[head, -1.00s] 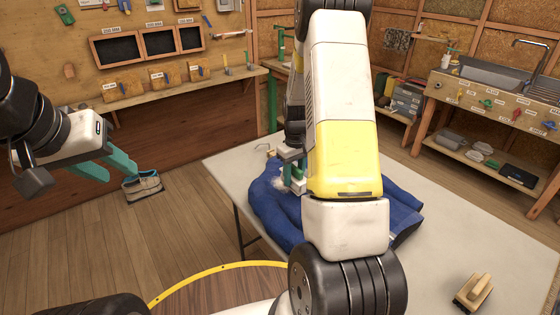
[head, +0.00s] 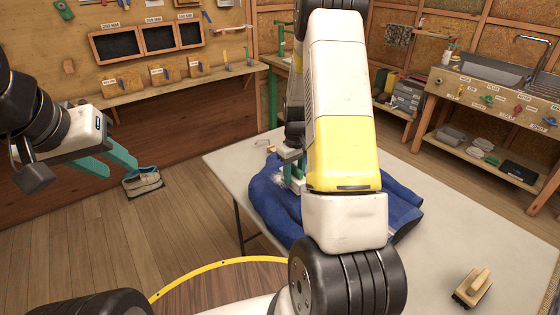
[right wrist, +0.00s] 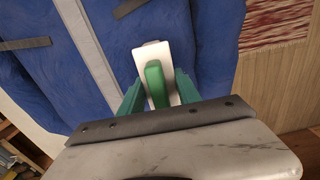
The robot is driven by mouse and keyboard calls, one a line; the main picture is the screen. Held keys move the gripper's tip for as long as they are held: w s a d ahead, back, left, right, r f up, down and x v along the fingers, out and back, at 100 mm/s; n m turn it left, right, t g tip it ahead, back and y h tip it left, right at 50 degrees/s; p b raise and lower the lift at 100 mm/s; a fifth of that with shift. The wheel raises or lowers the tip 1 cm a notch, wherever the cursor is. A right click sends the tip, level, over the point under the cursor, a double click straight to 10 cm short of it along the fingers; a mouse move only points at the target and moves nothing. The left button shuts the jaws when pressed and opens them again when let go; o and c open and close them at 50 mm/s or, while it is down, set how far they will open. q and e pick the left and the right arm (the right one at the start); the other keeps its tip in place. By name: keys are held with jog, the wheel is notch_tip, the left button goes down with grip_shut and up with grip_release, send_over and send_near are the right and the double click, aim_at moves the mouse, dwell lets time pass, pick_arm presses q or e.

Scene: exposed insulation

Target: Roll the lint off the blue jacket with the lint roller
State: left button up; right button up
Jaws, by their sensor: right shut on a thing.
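The blue jacket (head: 268,205) lies spread on the pale table (head: 350,170), partly hidden behind my right arm. It also fills much of the right wrist view (right wrist: 100,75). My right gripper (right wrist: 150,95) is shut on the green handle of the lint roller (right wrist: 155,80), whose white part shows over the blue cloth. I cannot tell whether the roller touches the cloth. My left gripper (head: 108,162) is open and empty, left of the table above the floor.
A wooden-handled brush (head: 473,288) lies on the table at the right front. A workbench with a sink (head: 490,72) stands at the right back.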

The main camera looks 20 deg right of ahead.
jog(key=shift+f, duration=0.3)
